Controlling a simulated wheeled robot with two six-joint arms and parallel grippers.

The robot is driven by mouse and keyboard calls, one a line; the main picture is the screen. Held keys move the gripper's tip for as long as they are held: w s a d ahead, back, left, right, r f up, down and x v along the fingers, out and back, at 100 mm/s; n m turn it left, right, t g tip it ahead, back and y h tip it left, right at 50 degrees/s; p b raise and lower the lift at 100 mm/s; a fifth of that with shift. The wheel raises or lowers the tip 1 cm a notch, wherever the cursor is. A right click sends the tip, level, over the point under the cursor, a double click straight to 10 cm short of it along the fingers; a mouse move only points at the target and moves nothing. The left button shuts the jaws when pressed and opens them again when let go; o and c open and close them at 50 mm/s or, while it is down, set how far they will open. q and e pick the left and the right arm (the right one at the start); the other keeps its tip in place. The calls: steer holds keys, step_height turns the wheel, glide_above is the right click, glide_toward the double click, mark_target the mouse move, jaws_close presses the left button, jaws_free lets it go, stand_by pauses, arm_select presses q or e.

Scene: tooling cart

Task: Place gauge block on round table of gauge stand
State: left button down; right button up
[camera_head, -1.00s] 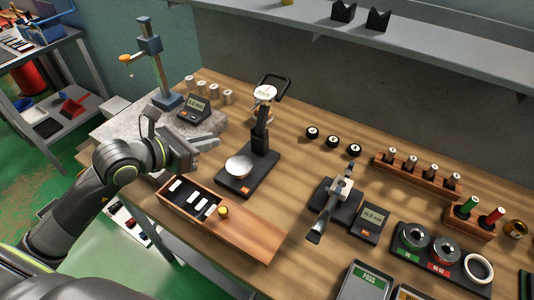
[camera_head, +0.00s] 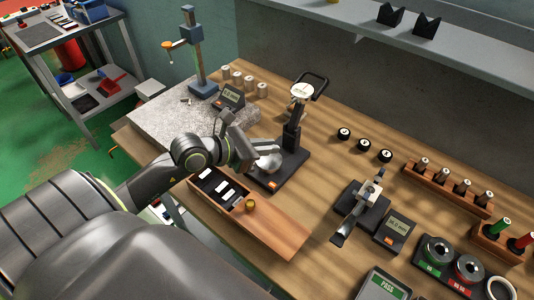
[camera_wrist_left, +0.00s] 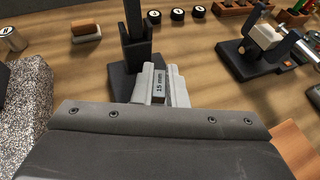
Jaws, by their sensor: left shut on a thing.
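The gauge stand (camera_head: 292,140) has a dark base, a black column and a white dial at the top. Its round silver table (camera_head: 268,163) is partly covered by my left gripper (camera_head: 262,152), whose fingertips are over or beside it. In the left wrist view, the light grey fingers of my left gripper (camera_wrist_left: 161,88) are shut on a dark gauge block (camera_wrist_left: 160,82) marked 15 mm. The stand's column (camera_wrist_left: 138,45) is just beyond it there, and the round table is hidden. I cannot tell whether the block touches the table. My right gripper is not in view.
A wooden box (camera_head: 228,203) with several blocks lies open in front of the stand. A granite plate (camera_head: 165,117) with a small display is on the left. A micrometer stand (camera_head: 361,207) is to the right. Bare wood lies between.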

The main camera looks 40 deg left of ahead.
arm_select(q)
step_height(320, 180, down, 3)
steer(key=shift+r, duration=0.15)
steer(key=shift+f+b, duration=0.2)
steer(key=shift+b, duration=0.1)
steer(key=c, duration=1.5)
jaws_free()
steer(key=shift+r, duration=0.1)
steer(key=shift+o, duration=0.2)
